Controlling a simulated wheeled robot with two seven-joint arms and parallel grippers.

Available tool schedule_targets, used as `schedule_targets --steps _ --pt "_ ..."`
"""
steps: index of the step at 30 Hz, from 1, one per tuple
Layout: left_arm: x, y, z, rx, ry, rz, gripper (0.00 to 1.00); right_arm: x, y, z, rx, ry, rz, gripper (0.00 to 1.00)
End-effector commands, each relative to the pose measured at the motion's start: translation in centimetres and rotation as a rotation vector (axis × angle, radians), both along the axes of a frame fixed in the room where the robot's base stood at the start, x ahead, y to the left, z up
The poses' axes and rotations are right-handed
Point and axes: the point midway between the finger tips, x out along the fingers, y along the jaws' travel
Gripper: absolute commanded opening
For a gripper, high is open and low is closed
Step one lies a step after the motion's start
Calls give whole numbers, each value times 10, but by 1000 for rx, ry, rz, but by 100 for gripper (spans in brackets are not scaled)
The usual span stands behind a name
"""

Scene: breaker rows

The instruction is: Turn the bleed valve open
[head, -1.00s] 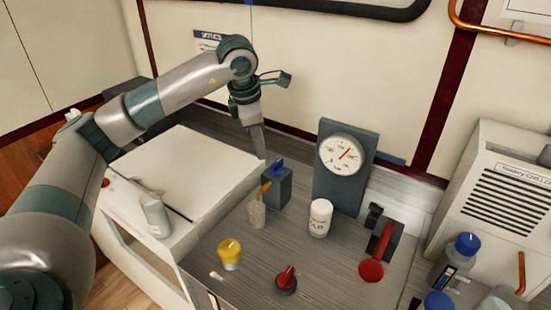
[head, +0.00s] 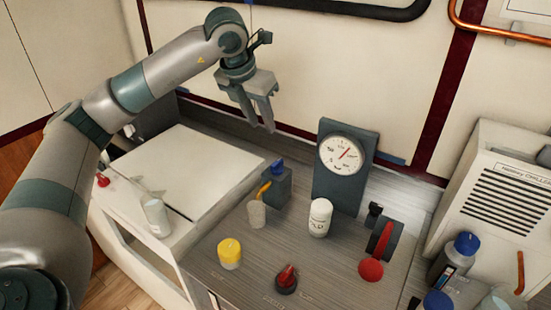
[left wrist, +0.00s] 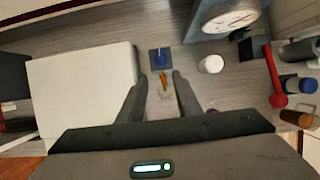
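A small grey block with a blue knob (head: 277,167) stands on the counter, with an orange lever (head: 264,190) in front of it. I cannot tell from any label which control is the bleed valve. In the left wrist view the blue knob (left wrist: 159,57) and orange lever (left wrist: 164,82) lie just beyond and between my fingertips. My left gripper (head: 261,128) is open and empty, above and behind the block, apart from it. Both its fingers show spread in the left wrist view (left wrist: 161,82). My right gripper is not in view.
A gauge on a grey panel (head: 328,190), a white bottle (head: 320,218) and a red lever (head: 371,269) stand to the right. A yellow-capped jar (head: 229,254) and red knob (head: 287,276) are in front. A white box top (head: 195,165) lies left.

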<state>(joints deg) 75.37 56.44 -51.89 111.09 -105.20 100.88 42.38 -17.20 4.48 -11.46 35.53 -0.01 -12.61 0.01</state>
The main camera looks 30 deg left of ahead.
Motion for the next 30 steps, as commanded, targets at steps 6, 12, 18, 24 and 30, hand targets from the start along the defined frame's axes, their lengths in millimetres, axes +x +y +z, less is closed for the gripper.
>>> schedule_targets --steps 6,12,18,24,30 --pt "2 0 -4 0 2 0 31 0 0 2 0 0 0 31" --pt "8 0 -19 0 5 0 31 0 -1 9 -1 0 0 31" --pt "19 -1 -46 2 6 -1 31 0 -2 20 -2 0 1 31" --pt "33 -2 -79 2 5 -1 31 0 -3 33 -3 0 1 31" --pt "47 -4 -113 1 5 -1 31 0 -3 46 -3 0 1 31"
